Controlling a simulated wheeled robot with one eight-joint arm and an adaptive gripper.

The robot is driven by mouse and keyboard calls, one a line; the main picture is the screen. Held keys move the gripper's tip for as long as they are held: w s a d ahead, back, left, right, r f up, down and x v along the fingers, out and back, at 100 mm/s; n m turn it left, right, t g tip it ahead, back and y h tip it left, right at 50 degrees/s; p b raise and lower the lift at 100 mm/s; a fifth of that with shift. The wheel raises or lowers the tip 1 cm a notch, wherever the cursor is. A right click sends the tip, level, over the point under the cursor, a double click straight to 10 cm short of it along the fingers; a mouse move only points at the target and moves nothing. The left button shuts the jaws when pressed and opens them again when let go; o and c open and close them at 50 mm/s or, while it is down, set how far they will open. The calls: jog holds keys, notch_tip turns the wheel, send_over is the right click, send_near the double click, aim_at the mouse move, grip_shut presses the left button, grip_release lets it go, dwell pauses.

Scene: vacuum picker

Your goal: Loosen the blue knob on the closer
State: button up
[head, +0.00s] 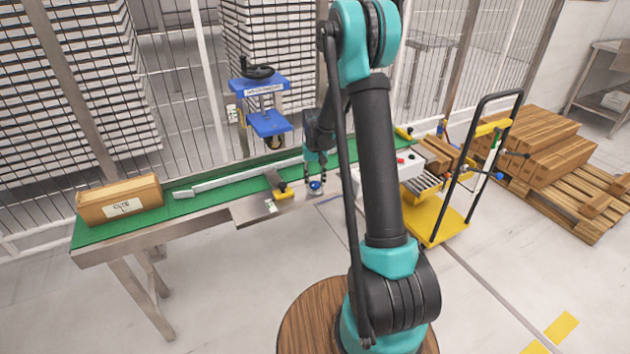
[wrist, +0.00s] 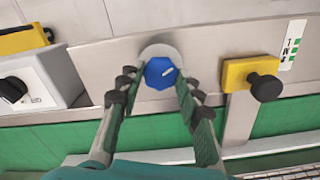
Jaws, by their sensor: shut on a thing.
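The blue knob (wrist: 160,73) sits on a round grey mount on a metal plate, in the upper middle of the wrist view. It also shows small in the head view (head: 315,186), at the front edge of the green conveyor. My gripper (wrist: 157,82) has a finger on each side of the knob and is shut on it. The gripper (head: 316,183) also shows in the head view, pointing down at the knob. A white pointer mark shows on the knob's face.
A yellow block with a black knob (wrist: 258,78) is right of the blue knob in the wrist view. A white box with a black dial (wrist: 30,85) is at the left. In the head view, a cardboard box (head: 120,199) lies on the conveyor (head: 220,187), and a yellow cart (head: 440,222) stands right.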

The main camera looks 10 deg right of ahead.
aim_at(315, 184)
jog(key=o, duration=1.2)
jog(key=shift+c, duration=0.2)
notch_tip(315, 184, up, 12)
jog(key=s+d+f+t, duration=0.1)
jog(key=s+d+t, duration=0.1)
jog(key=s, duration=1.3)
jog(key=s+d+f+t, duration=0.2)
jog(key=s, duration=1.3)
jog(key=shift+s+d+f, duration=0.15)
jog(key=shift+s+f, duration=0.15)
jog(key=shift+s, duration=0.1)
